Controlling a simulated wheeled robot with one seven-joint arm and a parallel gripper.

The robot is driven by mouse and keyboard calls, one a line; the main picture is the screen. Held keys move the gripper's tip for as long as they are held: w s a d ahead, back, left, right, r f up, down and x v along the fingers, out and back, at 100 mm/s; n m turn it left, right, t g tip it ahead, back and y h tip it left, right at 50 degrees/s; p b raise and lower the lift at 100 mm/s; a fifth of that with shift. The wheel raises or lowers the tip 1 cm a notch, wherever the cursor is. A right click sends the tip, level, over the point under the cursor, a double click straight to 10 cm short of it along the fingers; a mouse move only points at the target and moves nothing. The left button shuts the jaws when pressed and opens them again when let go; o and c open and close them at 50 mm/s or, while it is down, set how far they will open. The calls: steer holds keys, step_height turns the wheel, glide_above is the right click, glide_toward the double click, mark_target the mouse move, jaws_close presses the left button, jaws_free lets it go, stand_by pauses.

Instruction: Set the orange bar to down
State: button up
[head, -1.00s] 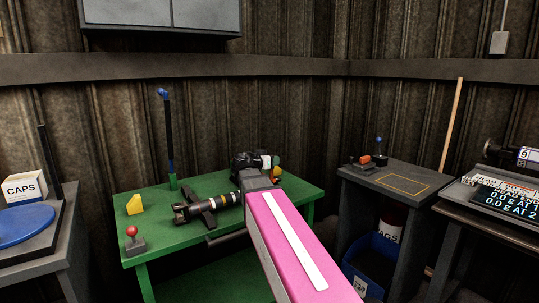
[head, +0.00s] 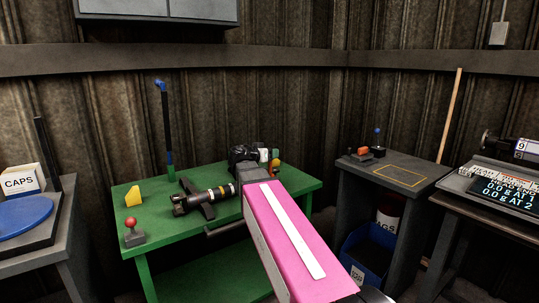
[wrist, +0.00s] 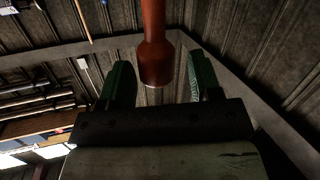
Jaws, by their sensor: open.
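In the wrist view a rust-orange bar (wrist: 154,50) comes down from the top edge and ends in a thicker tip with a pale rim. My gripper (wrist: 161,80) is open, its two green fingers on either side of that tip in the picture. I see a gap on both sides, and cannot tell how far the bar is in depth. In the head view my gripper (head: 264,157) is over the back right of the green table (head: 235,245), partly hidden by my pink arm. A small orange piece (head: 363,152) also shows on the grey bench at right.
A black shaft (head: 207,196) lies on a stand on the green table, with a yellow wedge (head: 133,196), a red-knobbed lever (head: 131,226) and a tall post (head: 168,130). A grey bench (head: 425,165) and blue bin (head: 370,255) stand at right.

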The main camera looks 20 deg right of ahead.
steer(key=v, duration=1)
